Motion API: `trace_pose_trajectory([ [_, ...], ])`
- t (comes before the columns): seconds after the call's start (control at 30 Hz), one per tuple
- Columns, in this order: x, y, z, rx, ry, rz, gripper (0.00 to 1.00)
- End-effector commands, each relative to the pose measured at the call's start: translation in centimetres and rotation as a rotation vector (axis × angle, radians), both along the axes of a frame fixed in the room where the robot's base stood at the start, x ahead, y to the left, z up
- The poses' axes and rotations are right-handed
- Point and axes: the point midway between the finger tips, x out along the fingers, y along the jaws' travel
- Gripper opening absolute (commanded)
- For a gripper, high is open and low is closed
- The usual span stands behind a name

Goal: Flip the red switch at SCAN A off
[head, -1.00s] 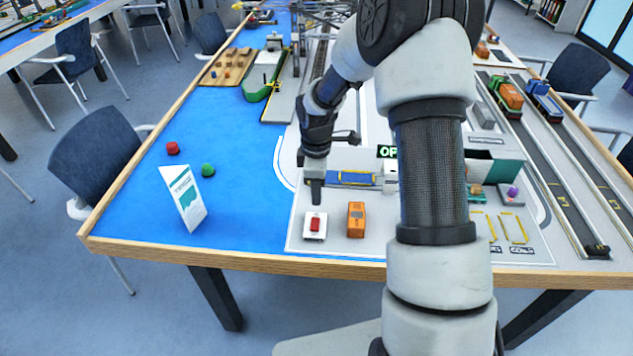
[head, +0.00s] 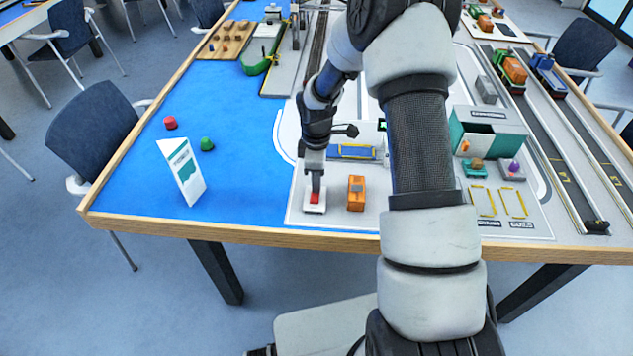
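The red switch (head: 314,198) sits on a small white base (head: 315,209) near the front edge of the table, left of an orange block-like vehicle. My gripper (head: 316,188) points straight down at it. Its fingertips are at the rear part of the red rocker and seem to touch it or hover just above; I cannot tell which. The fingers look close together as one dark narrow shape, with nothing seen between them. The fingertips hide part of the switch, and its tilt is too small to read. No SCAN A label is readable.
The orange vehicle (head: 356,193) stands close on the right of the switch. A yellow-framed blue strip (head: 352,152) lies behind. A white folded sign (head: 182,171), a red piece (head: 170,122) and a green piece (head: 207,144) stand on the blue area at left. My arm hides the middle.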

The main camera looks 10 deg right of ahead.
Motion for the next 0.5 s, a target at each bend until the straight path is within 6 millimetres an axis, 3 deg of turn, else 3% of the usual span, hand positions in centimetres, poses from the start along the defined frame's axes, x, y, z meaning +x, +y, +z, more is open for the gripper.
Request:
trace_pose_trajectory([
  [0.5, -1.5, 0.4, 0.5, 0.000, 0.007, 0.000, 0.00],
])
